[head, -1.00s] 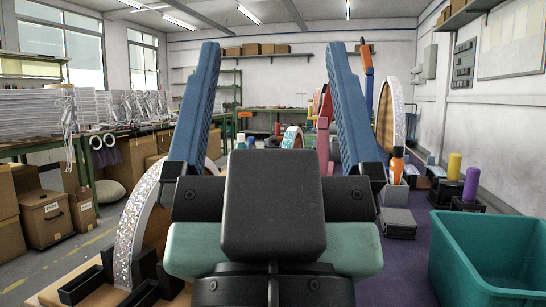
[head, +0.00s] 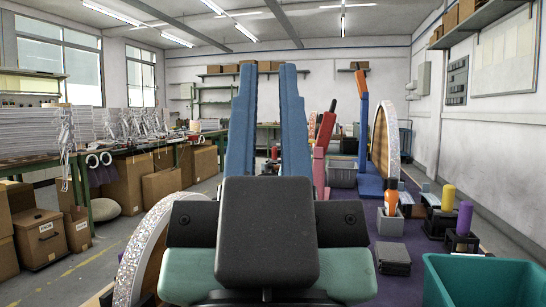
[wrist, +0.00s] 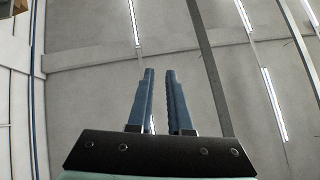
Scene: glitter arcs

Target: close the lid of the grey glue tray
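My gripper (head: 268,68) points up and away in the middle of the head view, with two blue ribbed fingers. The fingers are close together but a narrow gap shows between them, with nothing in it. The wrist view also shows the gripper (wrist: 159,72) with a gap, against the ceiling. A low dark grey box (head: 393,258) with a flat top sits on the purple floor area to the right. A small grey holder (head: 390,226) with an orange bottle (head: 391,202) stands behind it. I cannot tell which is the glue tray, or make out a raised lid.
A teal bin (head: 480,284) stands at the lower right. A glittery arc (head: 140,250) is at the lower left, partly behind my arm. Purple (head: 464,217) and yellow (head: 448,197) cylinders stand at the right. A grey crate (head: 342,174) is farther back. Cardboard boxes line the left.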

